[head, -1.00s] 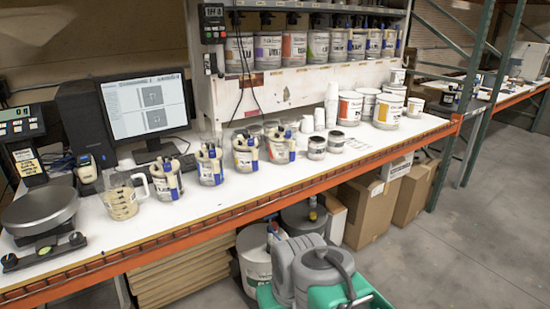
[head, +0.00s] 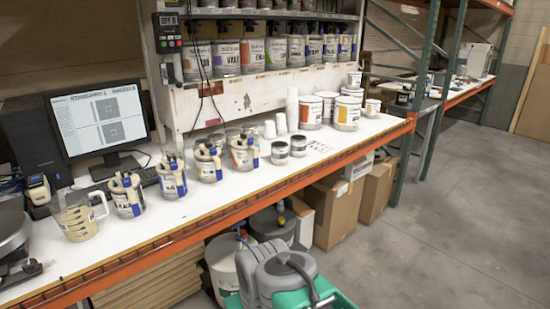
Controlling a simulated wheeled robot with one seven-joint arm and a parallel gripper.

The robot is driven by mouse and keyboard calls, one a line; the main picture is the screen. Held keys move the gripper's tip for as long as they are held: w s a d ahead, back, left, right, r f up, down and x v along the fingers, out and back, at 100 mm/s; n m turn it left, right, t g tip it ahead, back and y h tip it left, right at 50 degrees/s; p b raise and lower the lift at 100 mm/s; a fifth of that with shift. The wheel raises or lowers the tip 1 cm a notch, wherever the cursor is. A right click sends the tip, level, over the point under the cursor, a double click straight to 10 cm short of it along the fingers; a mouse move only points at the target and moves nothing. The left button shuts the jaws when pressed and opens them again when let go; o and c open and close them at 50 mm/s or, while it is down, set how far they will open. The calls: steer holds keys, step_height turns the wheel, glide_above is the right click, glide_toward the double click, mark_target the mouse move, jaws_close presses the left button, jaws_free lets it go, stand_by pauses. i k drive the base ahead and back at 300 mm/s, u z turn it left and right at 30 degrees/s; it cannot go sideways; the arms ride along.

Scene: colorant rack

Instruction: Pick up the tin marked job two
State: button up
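Several tins stand in a row on the white bench top. Their labels are too small to read, so I cannot tell which is marked job two. Four-sided views are not given. My gripper is not in view.
A measuring jug (head: 76,222) stands left of the row, with a monitor (head: 103,122) behind. A shelf rack (head: 240,97) holding more tins rises at the bench's back. Larger tins (head: 347,114) stand farther right. The orange beam (head: 230,213) edges the bench. Floor is clear at right.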

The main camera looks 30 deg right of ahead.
mark_target(280, 149)
steer(key=z, duration=1.9)
steer(key=i, duration=2.05)
steer(key=u, duration=3.35)
steer(key=i, duration=0.5)
steer(key=u, duration=0.1)
